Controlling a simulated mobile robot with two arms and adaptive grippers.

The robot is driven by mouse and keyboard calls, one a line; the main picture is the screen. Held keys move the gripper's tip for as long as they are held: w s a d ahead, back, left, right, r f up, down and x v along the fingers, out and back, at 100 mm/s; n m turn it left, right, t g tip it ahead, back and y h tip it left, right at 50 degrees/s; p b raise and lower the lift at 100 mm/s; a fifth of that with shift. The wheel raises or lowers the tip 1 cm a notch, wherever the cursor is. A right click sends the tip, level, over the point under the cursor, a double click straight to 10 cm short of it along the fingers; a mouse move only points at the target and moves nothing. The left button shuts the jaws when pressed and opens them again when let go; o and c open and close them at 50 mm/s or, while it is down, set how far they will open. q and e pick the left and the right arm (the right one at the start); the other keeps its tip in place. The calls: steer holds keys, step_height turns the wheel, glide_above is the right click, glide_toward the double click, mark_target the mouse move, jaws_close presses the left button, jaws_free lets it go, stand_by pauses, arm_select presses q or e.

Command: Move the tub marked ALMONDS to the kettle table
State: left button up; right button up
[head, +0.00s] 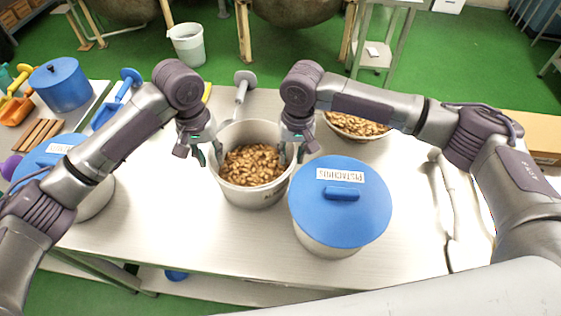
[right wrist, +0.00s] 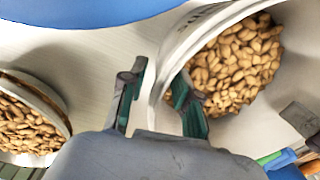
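An open white tub of tan nuts (head: 230,189) stands on the pale table between my grippers; its label is mostly unreadable. It also shows in the right wrist view (right wrist: 172,62). My left gripper (head: 199,154) is at the tub's left rim, fingers apart, one outside and one near the rim. My right gripper (head: 294,154) is at the right rim. In the right wrist view its fingers (right wrist: 157,104) are apart, one outside the tub and one over its inside, with the rim between them. I cannot tell whether either gripper touches the wall.
A blue-lidded tub marked PISTACHIOS (head: 340,215) stands close at the right front. A bowl of nuts (head: 357,125) is behind my right arm. A scoop (head: 243,85) lies behind the tub. Another blue-lidded tub (head: 95,203) is at the left. The table front (head: 200,240) is clear.

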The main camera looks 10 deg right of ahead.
arm_select(q)
step_height(320, 180, up, 6)
steer(key=shift+a+r, duration=0.2)
steer(key=shift+a, duration=0.05)
arm_select(e)
step_height(320, 180, up, 12)
steer(key=shift+d, duration=0.35)
stand_by(0.4)
